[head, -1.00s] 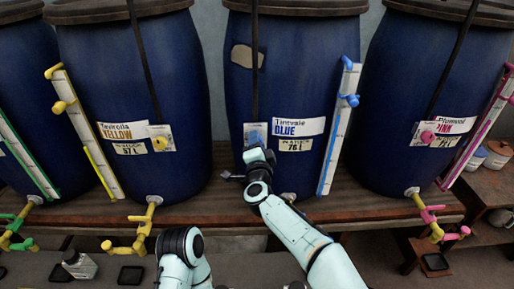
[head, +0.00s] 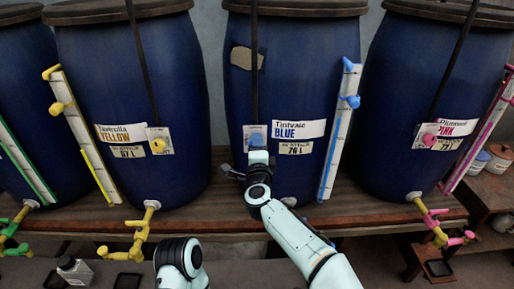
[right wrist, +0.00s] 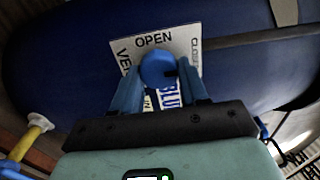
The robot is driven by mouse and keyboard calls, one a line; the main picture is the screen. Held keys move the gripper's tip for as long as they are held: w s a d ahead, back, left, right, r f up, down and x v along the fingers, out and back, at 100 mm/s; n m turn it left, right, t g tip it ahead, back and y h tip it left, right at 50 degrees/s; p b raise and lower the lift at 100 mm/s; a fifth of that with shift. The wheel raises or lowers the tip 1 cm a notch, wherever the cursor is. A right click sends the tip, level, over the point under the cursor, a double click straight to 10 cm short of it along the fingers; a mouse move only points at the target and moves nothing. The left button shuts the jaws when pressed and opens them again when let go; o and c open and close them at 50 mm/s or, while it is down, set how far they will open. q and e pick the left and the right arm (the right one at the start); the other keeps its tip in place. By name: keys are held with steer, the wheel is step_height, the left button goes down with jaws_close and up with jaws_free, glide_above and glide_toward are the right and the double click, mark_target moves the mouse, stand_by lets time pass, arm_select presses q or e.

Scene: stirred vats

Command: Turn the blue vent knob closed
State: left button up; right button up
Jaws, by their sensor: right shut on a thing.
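The blue vent knob (right wrist: 158,70) sits on a white plate (right wrist: 184,40) marked OPEN and, at its right edge, what looks like CLOSED. My right gripper (right wrist: 160,84) is shut on the knob, with a blue finger on each side of it. The knob's pointer cannot be made out. In the head view the plate (head: 248,132) is on the front of the blue-labelled vat (head: 300,60), with my right gripper (head: 257,148) in front of it. The knob is mostly hidden there. Only part of my left arm shows at the bottom; its gripper is out of view.
The yellow-labelled vat (head: 130,70) stands to the left and the pink-labelled vat (head: 420,80) to the right on a wooden bench (head: 350,212). A white level gauge (head: 338,135) is right of the blue label. Yellow (head: 140,230) and pink (head: 437,225) taps stick out low in front.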

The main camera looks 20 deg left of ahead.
steer(key=shift+r, duration=0.1)
steer(key=o, duration=1.1)
steer(key=shift+c, duration=0.2)
steer(key=shift+s, duration=0.1)
steer(key=b+v, duration=0.4)
steer(key=v, duration=0.9)
steer(key=shift+b, duration=0.35)
steer(key=shift+d, duration=0.1)
